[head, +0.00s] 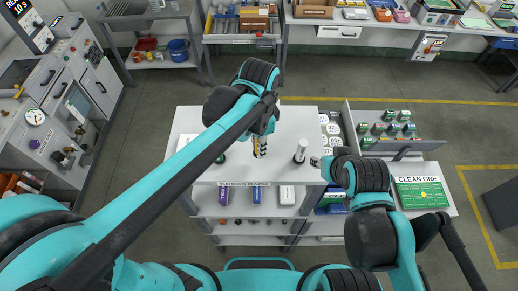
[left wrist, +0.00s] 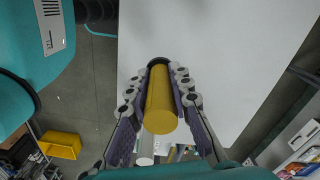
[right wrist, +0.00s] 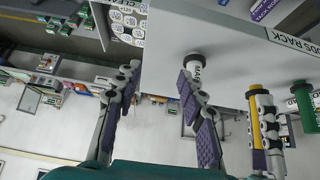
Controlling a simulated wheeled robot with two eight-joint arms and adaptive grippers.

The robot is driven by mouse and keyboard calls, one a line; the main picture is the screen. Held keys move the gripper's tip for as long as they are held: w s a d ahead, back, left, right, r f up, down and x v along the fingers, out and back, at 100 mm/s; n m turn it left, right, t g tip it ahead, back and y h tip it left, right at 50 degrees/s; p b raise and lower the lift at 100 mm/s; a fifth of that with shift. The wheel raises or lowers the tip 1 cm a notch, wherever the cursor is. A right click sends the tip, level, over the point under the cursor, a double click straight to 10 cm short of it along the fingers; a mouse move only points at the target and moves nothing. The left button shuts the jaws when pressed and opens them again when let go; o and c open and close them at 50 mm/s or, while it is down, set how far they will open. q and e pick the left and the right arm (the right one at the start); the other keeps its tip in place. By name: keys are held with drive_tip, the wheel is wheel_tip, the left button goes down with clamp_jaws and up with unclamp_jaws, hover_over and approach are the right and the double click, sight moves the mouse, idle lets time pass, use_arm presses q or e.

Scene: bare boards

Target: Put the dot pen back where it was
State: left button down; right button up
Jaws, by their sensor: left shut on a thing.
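A yellow dot pen (left wrist: 160,102) is gripped between the fingers of my left gripper (head: 260,147). The pen is roughly upright over the white tabletop (head: 285,120); I cannot tell whether it touches it. It also shows in the right wrist view (right wrist: 255,122), beside the left gripper's fingers. A white pen with a dark end (head: 300,151) stands on the tabletop to its right. A green pen (right wrist: 303,103) is partly hidden by my left arm in the head view. My right gripper (right wrist: 157,70) is open and empty near the table's right edge, close to the white pen.
A sheet of round labels (head: 331,133) lies at the table's right side. A green "CLEAN ONE" board (head: 420,193) is at the right. Shelves with bottles are below the tabletop. The tabletop's back is clear.

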use_arm(q)
wheel_tip(320, 180, down, 2)
drive_tip(key=shift+s+f, duration=0.1)
drive_tip(key=shift+f, duration=0.1)
use_arm(e)
drive_tip(key=shift+s+r, duration=0.15)
drive_tip(key=shift+r, duration=0.2)
use_arm(q)
drive_tip(key=shift+f, duration=0.45)
use_arm(e)
drive_tip(key=shift+w, duration=0.2)
use_arm(q)
drive_tip(key=shift+f, duration=0.1)
use_arm(e)
drive_tip(key=shift+s+f, duration=0.1)
use_arm(q)
drive_tip(key=c, duration=1.7)
unclamp_jaws()
drive_tip(key=shift+c, duration=0.2)
use_arm(e)
drive_tip(key=shift+f, duration=0.1)
use_arm(q)
drive_tip(key=o, duration=0.3)
drive_tip(key=shift+o, duration=0.2)
